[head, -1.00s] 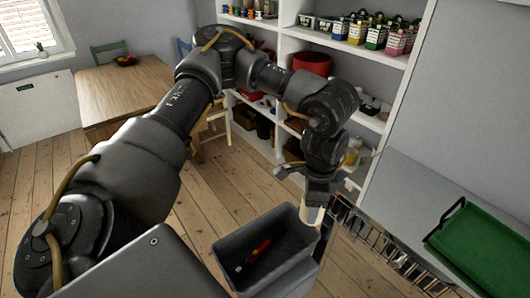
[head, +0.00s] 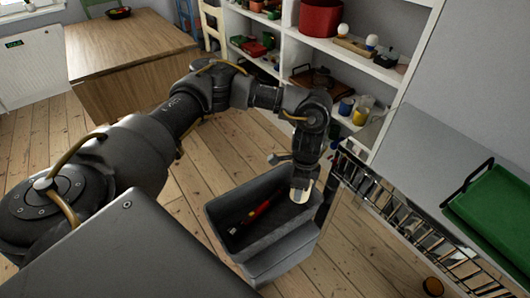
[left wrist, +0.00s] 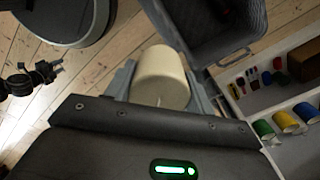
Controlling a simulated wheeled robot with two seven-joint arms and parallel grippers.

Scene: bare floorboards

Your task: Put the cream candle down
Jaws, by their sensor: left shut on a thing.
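The cream candle (head: 301,190) is a short pale cylinder. It also shows in the left wrist view (left wrist: 160,72), with its wick end facing my wrist camera. My left gripper (head: 302,177) is shut on it, with a finger on each side. In the head view the candle overlaps the far right inner corner of a grey bin (head: 222,210). I cannot tell its height above the bin. In the left wrist view the candle appears beside the bin. A dark part at the left edge looks like my right gripper (left wrist: 32,80); its jaws are unclear.
A red and dark tool (head: 256,212) lies in the bin. White shelves (head: 352,63) with jars and boxes stand behind. A metal rack (head: 385,200) and a counter with a green tray (head: 495,208) are at the right. Floorboards (head: 185,203) are clear left of the bin.

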